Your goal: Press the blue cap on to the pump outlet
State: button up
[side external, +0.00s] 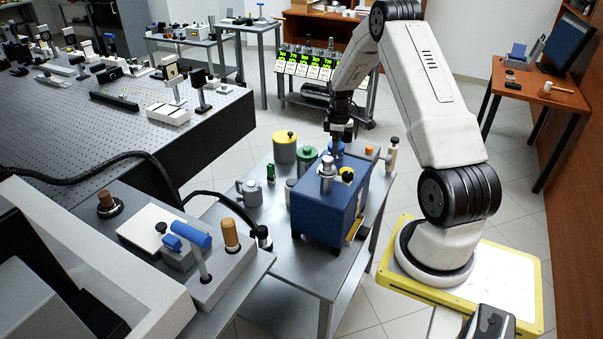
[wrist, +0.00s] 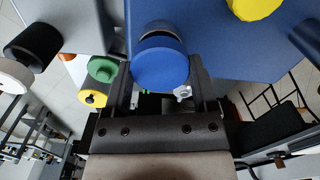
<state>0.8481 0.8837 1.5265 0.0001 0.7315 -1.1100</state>
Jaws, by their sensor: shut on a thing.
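The pump is a blue box (side external: 322,208) on a metal trolley; its blue top (wrist: 225,45) fills the upper middle of the wrist view. My gripper (wrist: 160,78) is shut on the blue cap (wrist: 160,64), with one finger on each side of it. In the side view, the blue cap (side external: 337,149) shows just below my gripper (side external: 338,136), at the far side of the pump. A dark round part with a blue rim (wrist: 158,28) shows just beyond the cap. The cap hides much of it, so I cannot tell whether they touch.
A tray with a blue-handled tool (side external: 192,236) is at front left.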

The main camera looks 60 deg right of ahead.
jog(key=shift+f, duration=0.7)
dwell(0.5)
jog(key=o, duration=1.3)
jog(key=shift+r, duration=0.15)
jog(key=shift+r, duration=3.8)
jog(key=shift+r, duration=0.1)
jog(key=shift+r, duration=1.9)
